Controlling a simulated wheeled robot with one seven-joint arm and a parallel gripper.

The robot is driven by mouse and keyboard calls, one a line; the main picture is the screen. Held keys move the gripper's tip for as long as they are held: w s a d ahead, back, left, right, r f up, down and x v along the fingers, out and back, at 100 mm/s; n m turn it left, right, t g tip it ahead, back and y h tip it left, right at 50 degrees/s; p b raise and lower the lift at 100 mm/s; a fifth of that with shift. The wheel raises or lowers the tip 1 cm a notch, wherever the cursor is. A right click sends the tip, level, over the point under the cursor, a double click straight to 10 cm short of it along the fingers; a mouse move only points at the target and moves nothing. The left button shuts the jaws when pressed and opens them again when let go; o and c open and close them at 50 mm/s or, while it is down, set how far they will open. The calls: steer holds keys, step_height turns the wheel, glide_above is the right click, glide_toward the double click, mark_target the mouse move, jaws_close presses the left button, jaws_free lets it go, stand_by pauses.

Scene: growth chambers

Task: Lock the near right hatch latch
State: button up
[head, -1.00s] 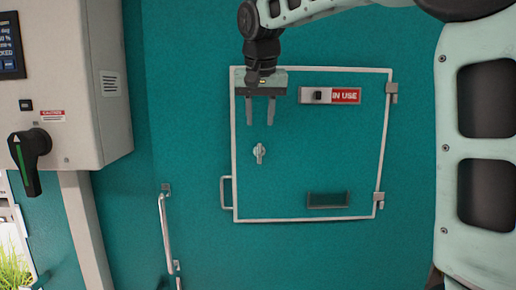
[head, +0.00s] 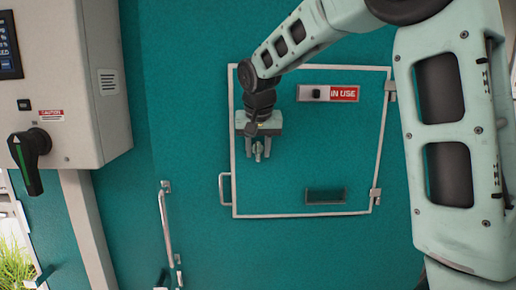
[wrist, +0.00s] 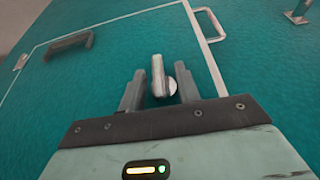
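The hatch (head: 345,165) is a teal panel with a white frame, shut flush in the teal wall. Its latch (head: 259,150) is a small pale grey turn-knob on the hatch's left half, roughly upright. It also shows in the wrist view (wrist: 158,76), with a round base partly behind the lever. My gripper (head: 258,157) is at the latch, its fingers pointing down in the head view. In the wrist view my gripper (wrist: 159,84) is open, with one finger either side of the latch lever and small gaps. I cannot tell whether a finger touches it.
A white handle (head: 225,188) is on the hatch's left edge, hinges (head: 375,195) on its right. A grey control box (head: 70,85) with a black rotary handle stands left.

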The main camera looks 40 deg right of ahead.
jaws_close()
steer(key=shift+a+h, duration=0.1)
steer(key=shift+h, duration=0.2)
steer(key=shift+w+a+n+g+h, duration=0.1)
steer(key=shift+n+g+h, duration=0.2)
steer(key=shift+g+h, duration=0.5)
steer(key=g+h, duration=0.1)
steer(key=h, duration=0.1)
steer(key=n+g+h, duration=0.1)
steer(key=h, duration=0.2)
steer(key=n+g+h+b, duration=0.1)
steer(key=g+h, duration=0.1)
steer(key=h, duration=0.1)
steer(key=shift+w+a+f, duration=0.15)
steer(key=shift+a+f, duration=0.05)
steer(key=shift+f, duration=0.1)
steer(key=n+h, duration=0.1)
steer(key=h, duration=0.1)
steer(key=g+h+b, duration=0.1)
steer(key=h, duration=0.1)
steer(key=shift+f+n+g+h, duration=0.1)
steer(key=shift+n+g+h, duration=0.2)
steer(key=shift+n, duration=0.1)
steer(key=shift+o, duration=0.9)
jaws_free()
